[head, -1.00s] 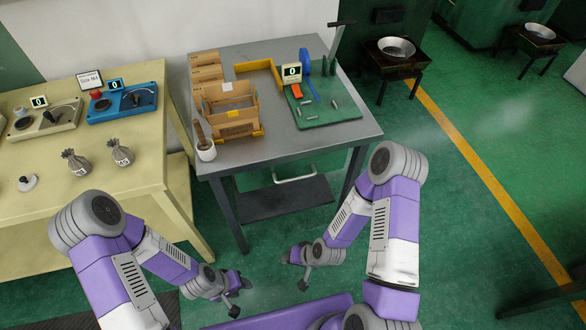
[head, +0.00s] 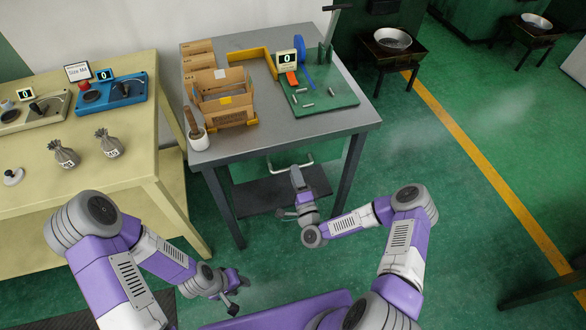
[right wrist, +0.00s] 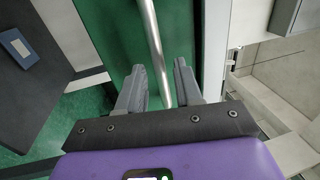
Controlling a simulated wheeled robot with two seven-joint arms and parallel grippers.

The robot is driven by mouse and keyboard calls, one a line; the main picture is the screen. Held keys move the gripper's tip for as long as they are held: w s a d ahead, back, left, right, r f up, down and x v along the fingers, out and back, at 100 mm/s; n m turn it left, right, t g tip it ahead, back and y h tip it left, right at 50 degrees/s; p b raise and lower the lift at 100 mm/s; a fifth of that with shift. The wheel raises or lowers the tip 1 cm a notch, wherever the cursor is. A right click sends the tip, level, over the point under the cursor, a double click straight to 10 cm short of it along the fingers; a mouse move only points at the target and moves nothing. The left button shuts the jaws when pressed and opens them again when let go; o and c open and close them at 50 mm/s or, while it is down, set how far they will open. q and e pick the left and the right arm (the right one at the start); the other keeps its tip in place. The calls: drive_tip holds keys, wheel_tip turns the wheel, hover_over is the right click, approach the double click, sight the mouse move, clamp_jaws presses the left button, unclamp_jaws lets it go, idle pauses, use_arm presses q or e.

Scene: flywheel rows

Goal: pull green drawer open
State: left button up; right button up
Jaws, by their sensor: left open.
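The green drawer (head: 262,167) is under the grey table's top. Its pale bar handle (head: 311,158) shows at the front, partly behind my right gripper. In the right wrist view the green drawer front (right wrist: 181,40) lies ahead and the metal handle (right wrist: 153,40) runs down between my fingers. My right gripper (head: 296,175) is raised close to the handle. Its fingers (right wrist: 160,85) are apart, one on each side of the bar, with gaps visible. My left gripper (head: 237,292) is open and empty, low over the floor in front of the table.
The grey table (head: 240,150) carries cardboard bins (head: 228,100), a cup with a brush (head: 197,138) and a green mat (head: 335,98) with small metal parts. A dark lower shelf (head: 270,190) lies below the drawer. A yellow table (head: 110,177) stands left.

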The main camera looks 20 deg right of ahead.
drive_tip(key=shift+w+a+r, duration=0.1)
drive_tip(key=shift+w+r, duration=0.05)
drive_tip(key=shift+w, duration=0.6)
drive_tip(key=shift+w+r, duration=0.1)
drive_tip(key=shift+w, duration=0.6)
clamp_jaws()
